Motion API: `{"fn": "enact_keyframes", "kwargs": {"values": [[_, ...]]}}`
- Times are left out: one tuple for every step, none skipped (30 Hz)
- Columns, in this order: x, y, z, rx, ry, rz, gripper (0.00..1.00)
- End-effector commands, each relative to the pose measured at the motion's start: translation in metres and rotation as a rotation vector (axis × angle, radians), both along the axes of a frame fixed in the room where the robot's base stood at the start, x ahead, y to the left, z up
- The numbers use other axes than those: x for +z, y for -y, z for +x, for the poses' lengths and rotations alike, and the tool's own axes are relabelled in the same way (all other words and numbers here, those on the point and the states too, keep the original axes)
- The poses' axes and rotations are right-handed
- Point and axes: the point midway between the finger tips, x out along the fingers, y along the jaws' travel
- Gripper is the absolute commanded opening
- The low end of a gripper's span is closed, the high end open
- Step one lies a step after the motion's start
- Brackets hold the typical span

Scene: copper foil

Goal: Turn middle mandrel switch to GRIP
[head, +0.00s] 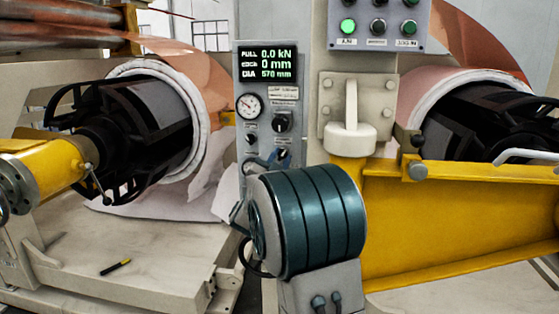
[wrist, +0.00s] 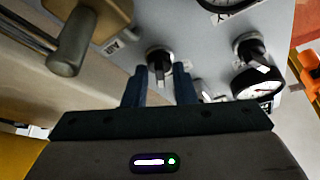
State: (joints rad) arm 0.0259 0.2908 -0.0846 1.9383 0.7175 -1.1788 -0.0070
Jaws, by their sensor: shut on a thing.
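The grey control panel (head: 265,95) stands in the middle of the head view, with a display, a round gauge and several black switches. My gripper (head: 272,160) is at a lower right switch (head: 283,153) on it. In the wrist view my gripper (wrist: 160,72) has its two dark blue fingers on either side of a black switch knob (wrist: 160,62), shut on it. The knob's grip shows between the fingertips; its setting and label are too small to read. Another black switch (wrist: 250,48) is to its right, apart from the fingers.
The display (head: 266,65) reads 0.0 kN, 0 mm and 570 mm. A gauge (head: 249,105) is on the panel's left. Copper coils on black mandrels (head: 130,125) flank the panel. A marker (head: 116,267) lies lower left.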

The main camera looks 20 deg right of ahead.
Motion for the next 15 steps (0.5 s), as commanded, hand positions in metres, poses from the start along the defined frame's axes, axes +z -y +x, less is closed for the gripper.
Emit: {"fn": "enact_keyframes", "kwargs": {"values": [[-0.0008, -0.0001, -0.0001, 0.0, -0.004, -0.005, 0.02], [-0.001, 0.0, -0.0002, 0.0, -0.006, -0.009, 0.02], [-0.0013, 0.0, -0.0003, 0.0, -0.011, -0.016, 0.02], [-0.0016, 0.0001, -0.0003, 0.0, -0.015, -0.022, 0.02], [-0.0018, 0.0, -0.0003, 0.0, -0.021, -0.031, 0.02], [-0.0021, -0.0001, -0.0002, 0.0, -0.031, -0.046, 0.02], [-0.0024, 0.0, -0.0003, 0.0, -0.039, -0.058, 0.02], [-0.0028, 0.0001, -0.0004, 0.0, -0.047, -0.069, 0.02], [-0.0031, 0.0004, -0.0004, -0.001, -0.061, -0.091, 0.02], [-0.0033, 0.0005, -0.0004, 0.0, -0.071, -0.106, 0.02], [-0.0035, 0.0008, -0.0006, -0.001, -0.083, -0.124, 0.02], [-0.0035, 0.0007, -0.0007, 0.0, -0.1, -0.15, 0.02], [-0.0036, 0.0008, -0.0008, -0.001, -0.114, -0.17, 0.02], [-0.0037, 0.001, -0.001, -0.001, -0.127, -0.191, 0.02], [-0.004, 0.0014, -0.0012, -0.002, -0.148, -0.222, 0.02]]}}
